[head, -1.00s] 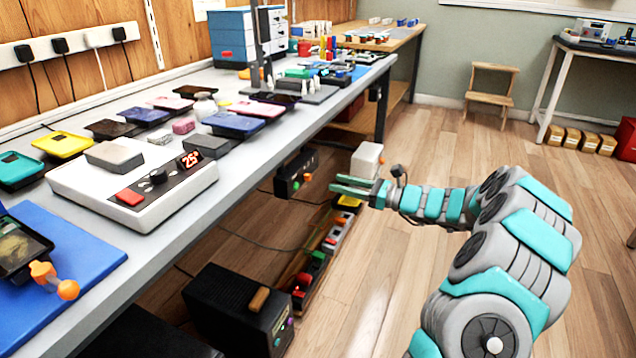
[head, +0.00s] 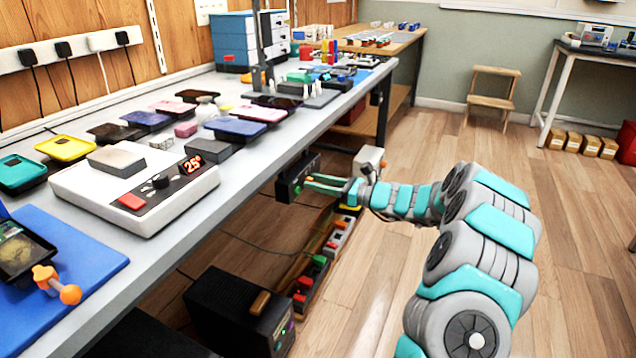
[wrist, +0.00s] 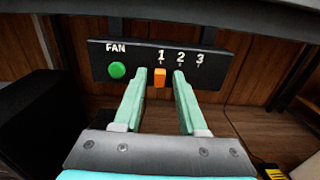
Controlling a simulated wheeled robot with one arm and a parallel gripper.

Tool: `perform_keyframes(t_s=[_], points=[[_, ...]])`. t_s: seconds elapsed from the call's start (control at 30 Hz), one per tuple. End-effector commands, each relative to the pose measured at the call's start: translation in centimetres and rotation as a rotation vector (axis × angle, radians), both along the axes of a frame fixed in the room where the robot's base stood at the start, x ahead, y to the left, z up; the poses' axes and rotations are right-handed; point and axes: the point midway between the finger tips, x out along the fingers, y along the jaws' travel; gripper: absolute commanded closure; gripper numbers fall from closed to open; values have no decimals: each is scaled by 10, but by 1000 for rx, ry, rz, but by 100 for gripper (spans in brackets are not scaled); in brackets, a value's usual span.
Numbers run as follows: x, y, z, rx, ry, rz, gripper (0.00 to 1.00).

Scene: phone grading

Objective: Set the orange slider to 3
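The orange slider (wrist: 160,78) sits under the mark 1 on a black panel (wrist: 126,66) labelled FAN, with marks 1, 2 and 3 from left to right. The panel (head: 284,186) hangs under the front edge of the workbench in the head view. My gripper (wrist: 160,72) is open, with one green finger on each side of the slider in the wrist view. Small gaps show between the fingers and the slider; whether the tips reach its depth I cannot tell. My gripper (head: 309,183) is close in front of the panel in the head view.
A round green button (wrist: 117,70) is on the panel, left of my fingers. The workbench (head: 205,205) edge is above the panel. A black box (head: 235,308) and a power strip (head: 318,268) are on the floor below. Open floor lies to the right.

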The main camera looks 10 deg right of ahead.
Motion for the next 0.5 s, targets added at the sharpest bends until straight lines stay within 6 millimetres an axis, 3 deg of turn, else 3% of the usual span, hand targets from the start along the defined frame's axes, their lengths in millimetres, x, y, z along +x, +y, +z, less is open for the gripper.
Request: perform_keyframes(t_s=[0.03,0.33,0.5], points=[[0,0,0,0,0,0,66],[0,0,0,0,0,0,100],[0,0,0,0,0,0,100]])
